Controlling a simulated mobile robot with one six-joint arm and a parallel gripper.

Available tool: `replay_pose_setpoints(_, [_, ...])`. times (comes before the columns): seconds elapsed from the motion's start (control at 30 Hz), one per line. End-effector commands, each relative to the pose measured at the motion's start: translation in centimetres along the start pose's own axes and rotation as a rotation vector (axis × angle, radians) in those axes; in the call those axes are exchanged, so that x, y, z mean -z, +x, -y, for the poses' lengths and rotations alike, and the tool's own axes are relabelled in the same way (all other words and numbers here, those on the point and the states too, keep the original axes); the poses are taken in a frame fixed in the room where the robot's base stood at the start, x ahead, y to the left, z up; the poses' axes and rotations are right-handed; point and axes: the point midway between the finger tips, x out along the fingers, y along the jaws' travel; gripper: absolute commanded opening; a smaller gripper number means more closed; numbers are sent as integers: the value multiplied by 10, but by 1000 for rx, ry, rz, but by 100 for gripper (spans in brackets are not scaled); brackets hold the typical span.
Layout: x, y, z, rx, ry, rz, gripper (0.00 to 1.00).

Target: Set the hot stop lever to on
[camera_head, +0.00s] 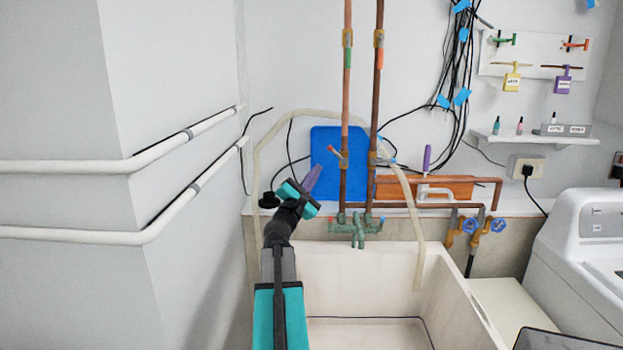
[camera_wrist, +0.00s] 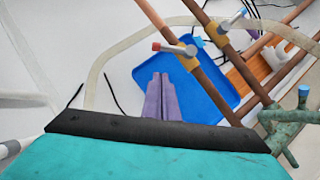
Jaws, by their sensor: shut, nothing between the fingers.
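The hot stop lever (camera_head: 335,153) is a short metal handle with a red tip on the left copper pipe. It sticks out to the left, across the pipe; it also shows in the wrist view (camera_wrist: 174,48). A similar lever with a blue tip (camera_wrist: 233,20) is on the right pipe. My gripper (camera_head: 316,170) has purple fingers, shut and empty. In the head view they point up and right, just below and left of the red-tipped lever, apart from it. In the wrist view the fingertips (camera_wrist: 161,76) are below the lever, over the blue board.
The blue board (camera_head: 325,135) stands behind the pipes. A pale hose (camera_head: 256,160) arches around them. A green tap (camera_head: 357,228) is below, above the white sink (camera_head: 340,265). White wall pipes (camera_head: 190,200) run at left. Free space lies left of the copper pipes.

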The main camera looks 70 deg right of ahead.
Motion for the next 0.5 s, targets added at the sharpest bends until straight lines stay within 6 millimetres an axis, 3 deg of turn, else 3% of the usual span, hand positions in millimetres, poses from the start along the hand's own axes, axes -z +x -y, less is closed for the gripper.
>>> replay_pose_setpoints(0.2, [-9,26,-1,1,0,3,0])
replay_pose_setpoints(0.5, [-28,43,0,1,-1,2,0])
